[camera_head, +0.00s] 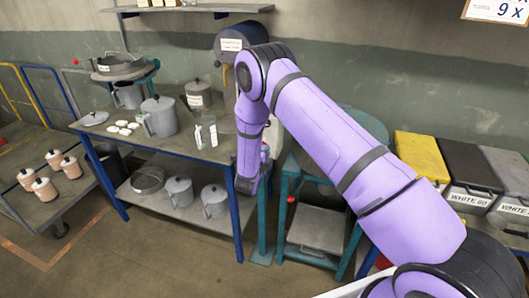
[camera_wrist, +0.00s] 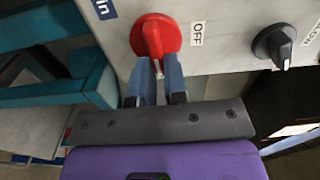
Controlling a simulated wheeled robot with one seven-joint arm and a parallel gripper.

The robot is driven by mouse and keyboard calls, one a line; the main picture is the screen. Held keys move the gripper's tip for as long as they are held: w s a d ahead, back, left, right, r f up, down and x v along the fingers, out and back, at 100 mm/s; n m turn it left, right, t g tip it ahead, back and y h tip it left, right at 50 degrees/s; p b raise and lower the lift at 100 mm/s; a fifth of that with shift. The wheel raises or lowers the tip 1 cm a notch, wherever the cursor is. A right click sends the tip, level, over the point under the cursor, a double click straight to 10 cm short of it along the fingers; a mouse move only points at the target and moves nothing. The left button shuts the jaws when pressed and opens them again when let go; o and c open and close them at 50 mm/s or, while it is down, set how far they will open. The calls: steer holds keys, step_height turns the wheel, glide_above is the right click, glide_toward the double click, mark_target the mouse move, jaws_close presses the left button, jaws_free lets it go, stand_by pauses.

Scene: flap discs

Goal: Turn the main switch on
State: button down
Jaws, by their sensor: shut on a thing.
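The main switch is a red round knob (camera_wrist: 155,33) with a raised grip bar, on a light grey panel (camera_wrist: 228,30) in the wrist view. The label OFF (camera_wrist: 197,33) is on the panel just right of the knob. My gripper (camera_wrist: 158,66) is below the knob, with its fingertips shut on the lower part of the grip bar. The bar runs nearly up and down in this view. In the head view, my purple arm reaches to the teal stand, and my gripper and the knob cannot be made out.
A black knob (camera_wrist: 273,44) is on the same panel to the right. A teal frame (camera_wrist: 55,95) is close on the left. In the head view, a workbench (camera_head: 190,147) with pots stands left of my arm, and lidded bins (camera_head: 420,155) stand right.

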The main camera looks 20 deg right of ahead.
steer(key=shift+f+m, duration=0.15)
steer(key=shift+m, duration=0.15)
steer(key=c, duration=1.2)
jaws_free()
steer(key=shift+o, duration=0.2)
steer(key=shift+s+a, duration=0.1)
steer(key=v, duration=1)
steer(key=shift+s+a, duration=0.15)
steer(key=shift+s, duration=0.1)
